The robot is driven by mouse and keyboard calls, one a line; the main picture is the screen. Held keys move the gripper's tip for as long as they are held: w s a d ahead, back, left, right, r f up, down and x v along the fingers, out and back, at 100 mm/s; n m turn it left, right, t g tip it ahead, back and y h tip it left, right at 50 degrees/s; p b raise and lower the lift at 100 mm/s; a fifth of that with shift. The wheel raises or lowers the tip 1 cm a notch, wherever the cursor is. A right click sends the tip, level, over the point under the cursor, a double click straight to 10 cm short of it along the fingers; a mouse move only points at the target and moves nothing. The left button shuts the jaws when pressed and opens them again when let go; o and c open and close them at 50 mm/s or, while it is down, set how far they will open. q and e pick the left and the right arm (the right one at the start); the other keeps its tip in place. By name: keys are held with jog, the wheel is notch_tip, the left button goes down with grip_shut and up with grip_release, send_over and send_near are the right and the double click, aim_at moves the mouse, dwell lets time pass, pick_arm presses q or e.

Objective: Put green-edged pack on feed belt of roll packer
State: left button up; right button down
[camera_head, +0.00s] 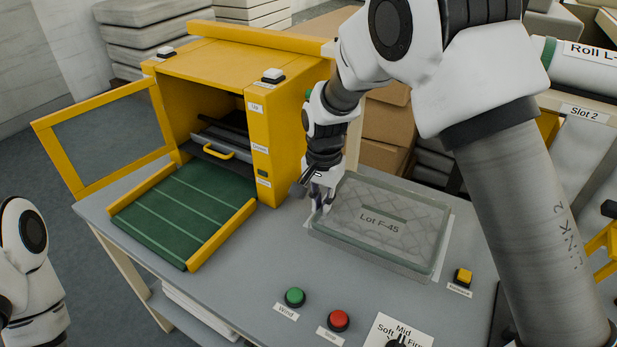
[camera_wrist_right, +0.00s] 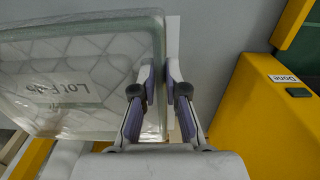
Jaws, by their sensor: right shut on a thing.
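The green-edged pack (camera_head: 385,222), clear and quilted with the label "Lot F-45", lies flat on the grey table over a white sheet. My right gripper (camera_head: 320,204) points down at its left edge. In the right wrist view, the fingers (camera_wrist_right: 164,88) are shut on the rim of the pack (camera_wrist_right: 85,75), one on each side. The feed belt (camera_head: 180,213) of the roll packer is dark green with pale cross lines and is empty; it lies left of the gripper. My left gripper is not in view; only part of my left arm shows at the lower left.
The yellow roll packer (camera_head: 235,75) stands behind the belt, its framed door (camera_head: 105,140) swung open to the left. Yellow side rails (camera_head: 222,235) border the belt. A green button (camera_head: 295,296), a red button (camera_head: 338,320) and a yellow button (camera_head: 463,276) sit near the table's front.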

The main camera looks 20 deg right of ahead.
notch_tip(320, 180, down, 7)
jog(key=shift+f+p, duration=0.1)
jog(key=shift+p, duration=0.8)
jog(key=shift+w+f, duration=0.1)
jog(key=shift+f, duration=0.05)
jog(key=c, duration=1.2)
grip_release()
